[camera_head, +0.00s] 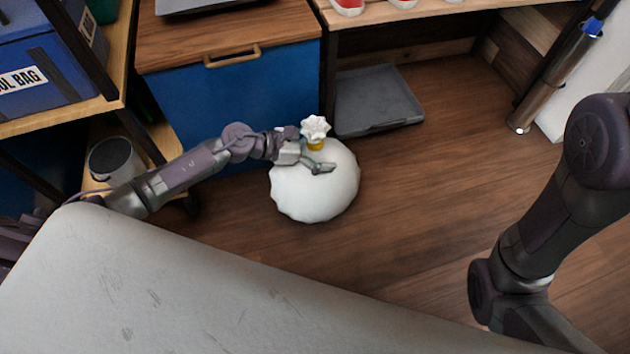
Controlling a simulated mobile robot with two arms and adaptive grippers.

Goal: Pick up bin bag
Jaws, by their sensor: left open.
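The bin bag (318,192) is a round white bag standing on the wooden floor. Its gathered white top (314,127) sticks up above a yellow tie (315,145). My left gripper (322,157) reaches in from the left and is open at the bag's neck, with one finger in front of it over the bag's upper side. I cannot tell whether the fingers touch the bag. My right arm comes in at the right edge, and its gripper is out of view.
A blue cabinet (235,100) stands behind the bag. A grey tray (375,100) lies on the floor behind it to the right. A shelf with a blue cool bag (45,65) stands at left. A pale grey surface (180,290) fills the foreground. Floor to the right is clear.

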